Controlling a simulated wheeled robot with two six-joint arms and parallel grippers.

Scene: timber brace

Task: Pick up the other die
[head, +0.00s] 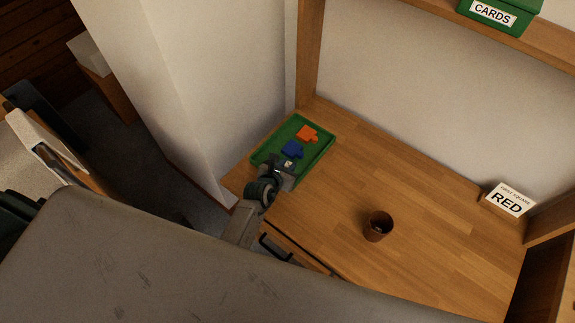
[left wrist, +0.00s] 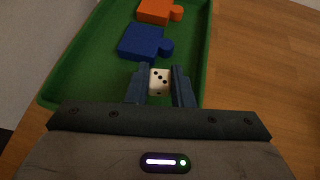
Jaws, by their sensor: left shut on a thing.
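A white die with black pips (left wrist: 159,80) is between the fingers of my left gripper (left wrist: 159,86) in the left wrist view. The fingers are shut on it, over the near part of the green tray (left wrist: 206,45). A brown cup (head: 378,227) stands on the desk to the right, with something pale inside that I cannot make out. My right gripper is not in view.
A blue puzzle piece (head: 292,149) and an orange puzzle piece (head: 308,134) lie in the tray beyond the gripper. A sign reading RED (head: 508,200) stands at the right. A green CARDS box (head: 497,15) is on the shelf. The desk (head: 400,180) between tray and sign is mostly clear.

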